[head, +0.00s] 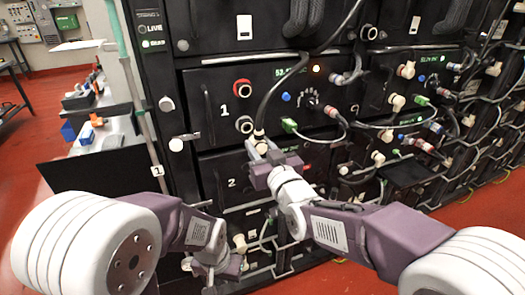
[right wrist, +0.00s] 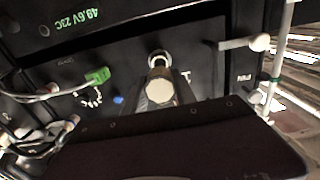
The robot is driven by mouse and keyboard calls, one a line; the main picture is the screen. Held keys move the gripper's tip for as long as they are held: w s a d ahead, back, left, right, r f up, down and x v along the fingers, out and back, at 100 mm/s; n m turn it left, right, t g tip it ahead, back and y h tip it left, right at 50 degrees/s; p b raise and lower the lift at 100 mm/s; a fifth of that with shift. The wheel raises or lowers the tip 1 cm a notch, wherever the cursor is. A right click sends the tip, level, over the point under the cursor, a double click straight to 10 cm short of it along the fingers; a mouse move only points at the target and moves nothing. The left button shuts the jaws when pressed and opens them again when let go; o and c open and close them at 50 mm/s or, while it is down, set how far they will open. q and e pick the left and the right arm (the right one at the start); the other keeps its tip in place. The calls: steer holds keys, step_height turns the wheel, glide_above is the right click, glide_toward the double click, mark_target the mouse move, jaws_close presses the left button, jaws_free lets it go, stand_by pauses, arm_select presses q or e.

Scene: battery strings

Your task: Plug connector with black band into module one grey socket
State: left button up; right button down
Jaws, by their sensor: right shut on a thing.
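Module one (head: 215,108) bears a "1" label, a red-ringed socket (head: 242,87) and, below it, a grey socket (head: 244,124). My right gripper (head: 262,153) is shut on a pale connector (head: 260,136) with a black cable rising from it, just below and right of the grey socket in the head view. In the right wrist view the connector (right wrist: 160,90) lies between the fingers, in line with a grey ring (right wrist: 159,57); I cannot tell whether they touch. Its band is not clear. My left gripper (head: 215,282) is low in front of the rack, its jaws unclear.
A green connector (head: 289,125) with a looped wire, a blue port (head: 286,97) and a grey connector (head: 338,79) are close to the right. Module two (head: 222,180) is below. More cabled modules extend right. A black panel (head: 95,178) juts out at left.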

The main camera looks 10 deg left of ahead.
steer(key=shift+x, duration=1.75)
steer(key=shift+b, duration=0.3)
steer(key=shift+p+x, duration=0.55)
steer(key=shift+x, duration=1.15)
steer(key=c, duration=0.9)
jaws_free()
steer(key=v, duration=0.9)
